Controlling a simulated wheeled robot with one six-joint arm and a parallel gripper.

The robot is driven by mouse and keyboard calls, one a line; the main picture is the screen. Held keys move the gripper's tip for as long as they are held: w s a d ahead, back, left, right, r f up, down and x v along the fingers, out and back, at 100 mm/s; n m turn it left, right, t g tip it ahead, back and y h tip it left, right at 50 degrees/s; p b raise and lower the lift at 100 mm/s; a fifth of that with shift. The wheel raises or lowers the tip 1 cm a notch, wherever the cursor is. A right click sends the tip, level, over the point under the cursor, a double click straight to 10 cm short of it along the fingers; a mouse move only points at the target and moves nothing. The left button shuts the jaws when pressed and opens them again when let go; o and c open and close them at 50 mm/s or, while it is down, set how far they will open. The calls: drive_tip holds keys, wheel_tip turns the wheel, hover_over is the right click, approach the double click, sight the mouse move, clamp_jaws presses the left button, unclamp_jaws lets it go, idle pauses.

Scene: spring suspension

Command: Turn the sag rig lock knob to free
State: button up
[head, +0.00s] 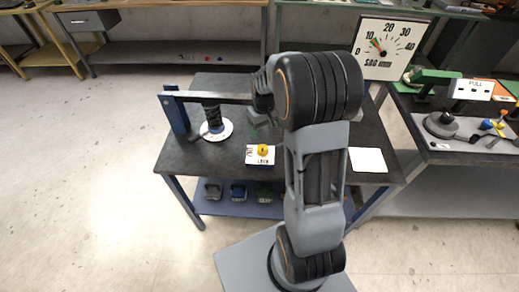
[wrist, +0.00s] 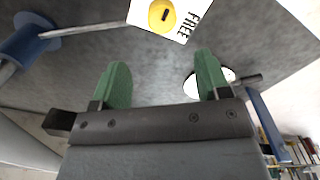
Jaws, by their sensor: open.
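The yellow lock knob (head: 262,150) sits on a white plate (head: 251,159) on the dark bench top, with lettering around it. In the wrist view the knob (wrist: 155,20) is cut by the top edge; it bears a short dark mark, and the word FREE reads on the plate (wrist: 184,32) beside it. My gripper (wrist: 163,77) is open and empty, its two green fingers apart, with the knob beyond them and not between them. In the head view the gripper is mostly hidden behind my arm. Which label the knob's mark points to is unclear.
A dark spring (head: 211,116) stands on a white disc (head: 226,129) under a lever, beside a blue post (head: 176,113). A SAG dial (head: 398,65) reads around 10. A blank white card (head: 368,160) lies at the bench's right. A second bench (head: 460,158) stands further right.

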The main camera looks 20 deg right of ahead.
sight(262, 147)
wheel_tip(262, 147, down, 11)
drive_tip(key=shift+a, duration=0.15)
idle(0.4)
drive_tip(key=c, duration=0.9)
drive_tip(key=shift+a, duration=0.1)
